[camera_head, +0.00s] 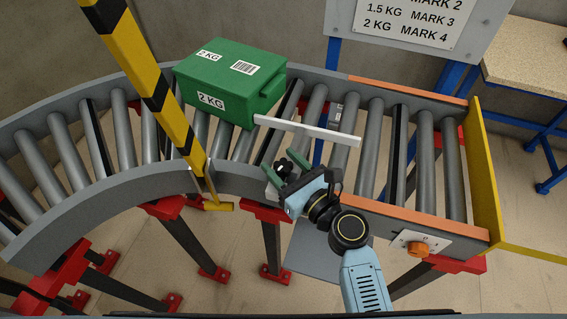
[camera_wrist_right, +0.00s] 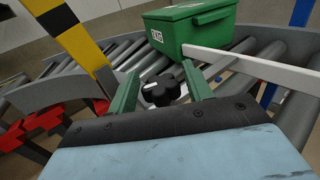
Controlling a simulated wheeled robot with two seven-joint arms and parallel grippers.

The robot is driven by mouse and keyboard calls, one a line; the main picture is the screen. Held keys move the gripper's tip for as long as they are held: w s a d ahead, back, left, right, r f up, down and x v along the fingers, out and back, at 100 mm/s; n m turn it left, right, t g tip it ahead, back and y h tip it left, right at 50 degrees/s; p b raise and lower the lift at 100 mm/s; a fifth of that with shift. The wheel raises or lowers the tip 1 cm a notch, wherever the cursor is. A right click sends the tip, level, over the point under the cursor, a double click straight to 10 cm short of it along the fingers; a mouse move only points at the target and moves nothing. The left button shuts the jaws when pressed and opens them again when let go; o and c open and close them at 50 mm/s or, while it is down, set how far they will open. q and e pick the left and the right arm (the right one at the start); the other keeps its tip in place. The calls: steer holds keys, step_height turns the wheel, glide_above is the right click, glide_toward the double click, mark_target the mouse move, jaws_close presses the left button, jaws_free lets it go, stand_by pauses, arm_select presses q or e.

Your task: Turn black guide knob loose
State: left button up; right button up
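The black guide knob (camera_head: 285,166) sits on the near rail of the conveyor, at the near end of the white guide bar's area. It is a lobed knob with a white mark on top in the right wrist view (camera_wrist_right: 160,90). My right gripper (camera_head: 282,162) is at the knob, its two green fingers apart on either side of it. In the right wrist view (camera_wrist_right: 162,78) the knob shows between the fingers with small gaps; contact is not visible. The white guide bar (camera_head: 308,130) lies across the rollers. My left gripper is not in view.
A green 2 KG box (camera_head: 228,83) stands on the rollers behind the guide bar. A yellow-black striped post (camera_head: 150,80) rises left of the gripper. An orange knob (camera_head: 418,249) is on the near rail at right. A yellow end plate (camera_head: 486,170) closes the right end.

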steer(key=c, duration=0.8)
steer(key=shift+n+g+y, duration=0.4)
steer(key=shift+n+y, duration=0.1)
steer(key=shift+n+g+y, duration=0.6)
steer(key=shift+g+y, duration=0.2)
steer(key=n+g+y, duration=0.2)
steer(key=g, duration=0.1)
steer(key=shift+w+n, duration=0.1)
steer(key=shift+n, duration=0.2)
steer(key=n+g+y+b, duration=0.1)
steer(key=n+g, duration=0.1)
steer(key=g, duration=0.1)
steer(key=n+g+y+b, duration=0.1)
steer(key=n+g, duration=0.1)
steer(key=g, duration=0.1)
steer(key=shift+f+n+g, duration=0.1)
steer(key=shift+n+g, duration=0.2)
steer(key=shift+g, duration=0.1)
steer(key=shift+n+g+b, duration=0.65)
steer(key=shift+n+g, duration=0.4)
steer(key=shift+g, duration=0.65)
steer(key=shift+n+g+b, duration=0.65)
steer(key=shift+n+g, duration=0.4)
steer(key=shift+g, duration=0.95)
